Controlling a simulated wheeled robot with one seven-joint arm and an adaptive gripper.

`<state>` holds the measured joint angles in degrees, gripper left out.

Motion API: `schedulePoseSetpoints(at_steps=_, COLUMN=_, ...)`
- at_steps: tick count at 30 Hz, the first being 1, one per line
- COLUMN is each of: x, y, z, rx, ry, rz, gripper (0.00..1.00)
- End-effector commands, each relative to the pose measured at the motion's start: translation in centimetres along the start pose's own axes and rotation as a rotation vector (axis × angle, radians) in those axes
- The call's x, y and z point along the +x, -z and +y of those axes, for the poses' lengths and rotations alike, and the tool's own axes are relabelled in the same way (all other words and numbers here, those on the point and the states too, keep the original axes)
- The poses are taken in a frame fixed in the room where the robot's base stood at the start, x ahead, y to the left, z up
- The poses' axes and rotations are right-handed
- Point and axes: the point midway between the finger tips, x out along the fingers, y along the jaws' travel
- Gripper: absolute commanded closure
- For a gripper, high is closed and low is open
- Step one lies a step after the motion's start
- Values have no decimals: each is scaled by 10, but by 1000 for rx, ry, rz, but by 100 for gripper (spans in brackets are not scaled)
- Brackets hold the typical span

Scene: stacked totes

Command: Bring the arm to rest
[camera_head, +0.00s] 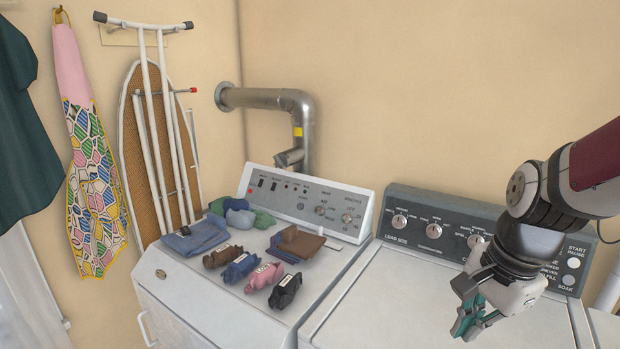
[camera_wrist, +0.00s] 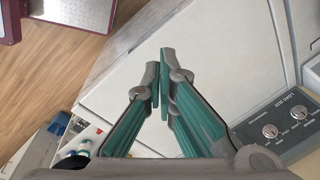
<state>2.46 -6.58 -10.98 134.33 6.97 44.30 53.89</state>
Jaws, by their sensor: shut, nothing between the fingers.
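My gripper (camera_head: 472,325) hangs above the right-hand washing machine at the lower right of the head view, pointing down. Its teal-lined fingers are together with nothing between them. They also show in the wrist view (camera_wrist: 162,80), tips close together over a white machine top. My dark arm link comes in from the right edge of the head view.
The left machine (camera_head: 200,290) bears folded cloths (camera_head: 195,237), bundled socks (camera_head: 240,268) and a brown folded cloth (camera_head: 296,242). The right machine (camera_head: 375,300) has a bare lid and a dark knob panel (camera_head: 430,225). A metal pipe (camera_head: 270,98) runs along the wall behind.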

Motion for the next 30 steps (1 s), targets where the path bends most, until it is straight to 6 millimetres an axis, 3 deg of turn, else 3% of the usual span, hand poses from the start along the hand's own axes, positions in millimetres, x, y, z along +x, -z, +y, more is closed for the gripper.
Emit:
schedulePoseSetpoints(at_steps=3, x=-28, y=-19, z=4, rx=-227, ry=57, rz=30, gripper=100)
schedulePoseSetpoints(at_steps=9, x=-66, y=-47, z=19, rx=-613, ry=122, rz=110, gripper=100)
schedulePoseSetpoints(at_steps=18, x=-104, y=-78, z=49, rx=-1107, ry=156, rz=271, gripper=100)
schedulePoseSetpoints(at_steps=24, x=-112, y=-85, z=58, rx=-1250, ry=149, rz=326, gripper=100)
schedulePoseSetpoints(at_steps=30, x=-113, y=-86, z=59, rx=-1266, ry=146, rz=331, gripper=100)
